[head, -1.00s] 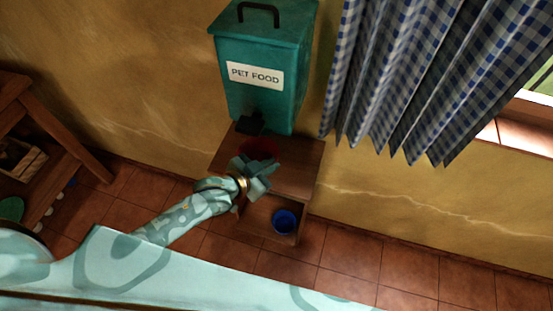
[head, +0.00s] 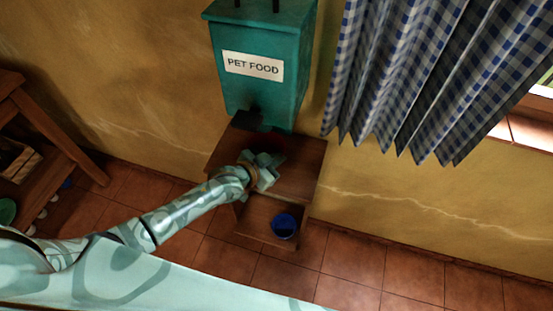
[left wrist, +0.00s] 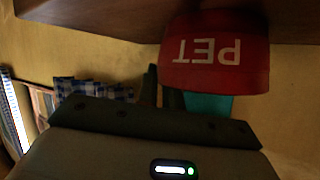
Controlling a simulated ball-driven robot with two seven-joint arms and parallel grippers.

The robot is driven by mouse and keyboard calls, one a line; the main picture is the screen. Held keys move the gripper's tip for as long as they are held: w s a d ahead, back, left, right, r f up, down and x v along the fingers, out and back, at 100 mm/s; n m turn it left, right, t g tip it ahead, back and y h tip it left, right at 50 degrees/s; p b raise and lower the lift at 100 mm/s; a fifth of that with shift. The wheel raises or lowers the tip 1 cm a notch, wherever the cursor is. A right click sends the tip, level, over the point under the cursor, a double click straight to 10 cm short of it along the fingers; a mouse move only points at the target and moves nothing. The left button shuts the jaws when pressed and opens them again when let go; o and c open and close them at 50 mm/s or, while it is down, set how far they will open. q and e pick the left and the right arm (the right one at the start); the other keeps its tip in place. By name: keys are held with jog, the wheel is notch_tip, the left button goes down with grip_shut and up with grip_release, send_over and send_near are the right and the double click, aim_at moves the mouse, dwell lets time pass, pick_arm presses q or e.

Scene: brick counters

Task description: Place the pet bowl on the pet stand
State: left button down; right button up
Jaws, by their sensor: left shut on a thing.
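The red pet bowl (head: 270,144), dark in shadow, is over the upper board of the wooden pet stand (head: 300,164), in front of the pet food dispenser. My left gripper (head: 268,168) covers part of it in the head view. In the left wrist view the bowl (left wrist: 215,52) appears upside down with the word PET on its side, by the gripper's fingers (left wrist: 160,88). The left gripper is shut on the bowl's near side. The wooden board (left wrist: 90,15) runs along the top of that view; I cannot tell whether the bowl touches it. My right gripper is out of view.
The teal pet food dispenser (head: 262,92) is against the wall, its dark spout (head: 245,120) close above the bowl. A blue bowl (head: 285,225) sits on the stand's lower shelf. A checkered curtain (head: 410,80) hangs at right. Tiled floor (head: 360,265) is clear at right.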

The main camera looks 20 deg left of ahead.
pick_arm(q)
jog(key=c, duration=1.5)
grip_release()
jog(key=shift+c, duration=0.2)
jog(key=shift+s, duration=0.1)
jog(key=shift+s+a+r, duration=0.15)
jog(key=shift+s+r, duration=0.1)
jog(key=p+v, duration=0.4)
jog(key=v, duration=0.6)
jog(key=s+a+f+n+g+y, duration=0.2)
jog(key=s+a+f+g+y, duration=0.15)
jog(key=s+f, duration=0.6)
jog(key=s+a+f+n+g+y, duration=0.15)
jog(key=s+a+f, duration=0.45)
jog(key=f, duration=0.7)
jog(key=s+d+f+g, duration=0.1)
jog(key=s+f, duration=0.3)
jog(key=s, duration=0.8)
jog(key=s+d+f+g+y, duration=0.1)
jog(key=s+f+g, duration=0.3)
jog(key=s, duration=0.8)
jog(key=shift+s+f+g, duration=0.15)
jog(key=shift+s+g, duration=0.1)
jog(key=shift+g, duration=0.05)
